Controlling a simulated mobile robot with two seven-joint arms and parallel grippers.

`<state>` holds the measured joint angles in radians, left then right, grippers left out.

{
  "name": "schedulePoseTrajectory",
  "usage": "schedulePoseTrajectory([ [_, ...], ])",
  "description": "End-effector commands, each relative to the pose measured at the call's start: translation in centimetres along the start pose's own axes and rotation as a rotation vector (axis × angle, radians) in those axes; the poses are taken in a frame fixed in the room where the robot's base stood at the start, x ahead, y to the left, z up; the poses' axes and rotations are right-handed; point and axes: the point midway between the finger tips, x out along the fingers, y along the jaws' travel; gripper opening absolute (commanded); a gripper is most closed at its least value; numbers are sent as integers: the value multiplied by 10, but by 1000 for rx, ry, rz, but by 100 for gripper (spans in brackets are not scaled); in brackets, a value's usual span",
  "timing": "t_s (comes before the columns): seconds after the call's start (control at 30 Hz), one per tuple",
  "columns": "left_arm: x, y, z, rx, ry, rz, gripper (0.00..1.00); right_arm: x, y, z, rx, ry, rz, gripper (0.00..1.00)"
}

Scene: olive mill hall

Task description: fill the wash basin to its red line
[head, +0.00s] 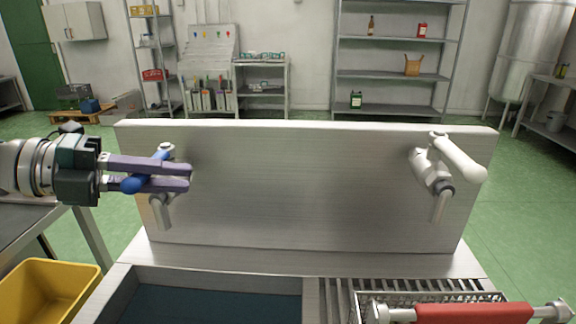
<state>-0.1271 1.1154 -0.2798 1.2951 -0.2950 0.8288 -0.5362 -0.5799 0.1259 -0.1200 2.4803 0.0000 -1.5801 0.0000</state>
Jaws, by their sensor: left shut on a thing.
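The wash basin (125,294) is at the bottom of the head view, with a dark blue-grey inside; I cannot tell whether water is in it. Its red line is not visible. A steel panel (300,190) stands behind it. On the panel's left is a tap (161,212) with a blue lever (132,184). My left gripper (190,176) comes in from the left, its purple fingers shut on the blue lever. They hide part of the lever and tap. No stream shows below the spout. A second tap (440,172) with a white lever is on the right. My right gripper is out of view.
A wire basket (372,300) with a red-gripped bar (475,313) sits on the slatted drainer right of the basin. A yellow crate (45,285) is at lower left. Shelves (400,75) and a steel tank (528,50) stand at the back, beyond open green floor.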

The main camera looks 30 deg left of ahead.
Motion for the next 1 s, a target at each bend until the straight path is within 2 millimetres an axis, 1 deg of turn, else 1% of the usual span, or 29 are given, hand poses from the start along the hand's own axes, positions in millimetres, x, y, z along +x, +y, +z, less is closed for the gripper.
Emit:
schedulePoseTrajectory([
  [0.43, -1, 1, 0, 6, 9, 2, 0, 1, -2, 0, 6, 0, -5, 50],
  [0.47, -1, 1, 0, 6, 8, 3, 22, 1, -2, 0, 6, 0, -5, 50],
  [0.7, -1, 1, 0, 5, 8, 2, 49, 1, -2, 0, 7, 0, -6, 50],
  [1.0, -3, 1, 0, 3, 8, 3, 49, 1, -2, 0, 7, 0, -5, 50],
])
